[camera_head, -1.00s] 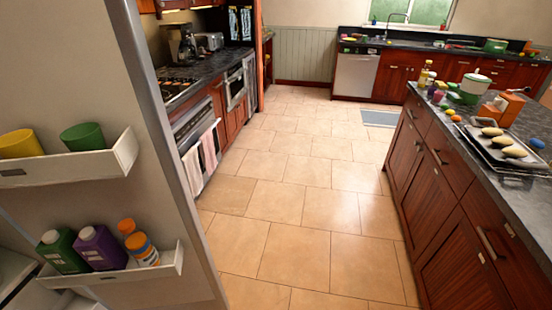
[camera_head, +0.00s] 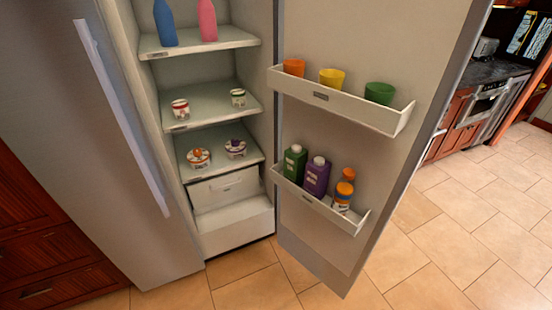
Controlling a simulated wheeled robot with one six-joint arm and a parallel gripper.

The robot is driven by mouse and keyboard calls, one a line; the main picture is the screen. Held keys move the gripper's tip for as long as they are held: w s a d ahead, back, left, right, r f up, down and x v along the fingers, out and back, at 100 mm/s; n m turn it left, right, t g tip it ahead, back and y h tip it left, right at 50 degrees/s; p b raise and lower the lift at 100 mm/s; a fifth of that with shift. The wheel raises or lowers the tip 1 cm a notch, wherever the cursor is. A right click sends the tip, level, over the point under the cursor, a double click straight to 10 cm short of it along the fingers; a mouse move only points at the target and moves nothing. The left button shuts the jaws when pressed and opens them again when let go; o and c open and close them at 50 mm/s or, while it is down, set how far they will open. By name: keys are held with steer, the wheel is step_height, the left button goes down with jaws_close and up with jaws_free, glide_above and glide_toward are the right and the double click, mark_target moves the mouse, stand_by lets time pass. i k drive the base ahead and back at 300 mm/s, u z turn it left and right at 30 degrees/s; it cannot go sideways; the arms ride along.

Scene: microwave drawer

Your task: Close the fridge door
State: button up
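The fridge door (camera_head: 430,110) stands wide open in the head view, hinged beside the open compartment and swung out to the right. Its inner side faces me. An upper door shelf (camera_head: 340,102) holds an orange, a yellow and a green cup. A lower door shelf (camera_head: 320,203) holds green, purple and orange-white bottles. The fridge compartment (camera_head: 232,230) is open, with bottles and small tubs on its shelves. The other fridge door (camera_head: 75,130), with a long vertical handle (camera_head: 122,115), is shut on the left. My gripper is not in view.
Dark red wooden cabinets (camera_head: 40,240) stand at the left of the fridge. The tiled floor (camera_head: 430,240) is clear in front of and to the right of the open door. A counter with an oven (camera_head: 490,105) is at the back right.

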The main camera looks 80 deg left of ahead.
mark_target(423, 49)
steer(key=u, duration=1.05)
steer(key=i, duration=3.3)
steer(key=u, duration=4)
steer(key=k, duration=1.25)
steer(key=u, duration=0.65)
steer(key=i, duration=0.45)
steer(key=u, duration=0.25)
